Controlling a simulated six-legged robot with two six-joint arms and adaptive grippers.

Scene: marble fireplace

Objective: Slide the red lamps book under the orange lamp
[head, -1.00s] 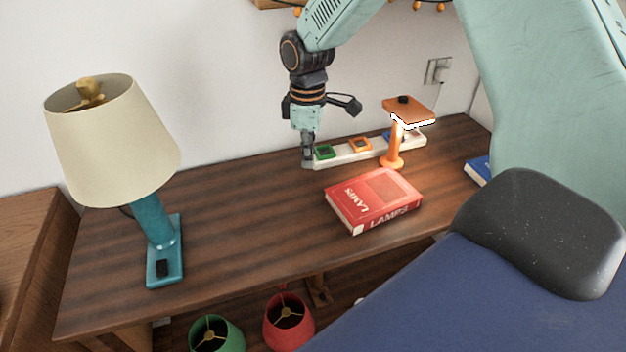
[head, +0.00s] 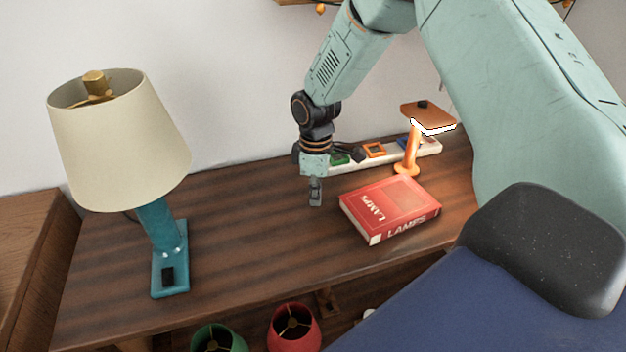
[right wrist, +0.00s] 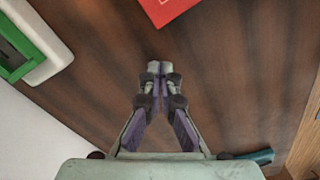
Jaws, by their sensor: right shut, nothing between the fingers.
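The red lamps book (head: 391,209) lies flat on the wooden table, in front of the orange lamp (head: 411,150). The lamp's small round base stands just behind the book; its flat head is lit underneath. My right gripper (head: 316,204) points down, shut and empty, to the left of the book and apart from it. In the right wrist view its closed fingertips (right wrist: 159,68) are over bare wood, with a corner of the red book (right wrist: 166,8) at the top edge. My left gripper is not in view.
A white power strip (head: 350,162) with coloured switches runs along the wall behind the gripper. A teal lamp with a cream shade (head: 120,140) stands at the table's left. Bare table (head: 250,220) lies between that lamp and the gripper. Green and red shades sit below the front edge.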

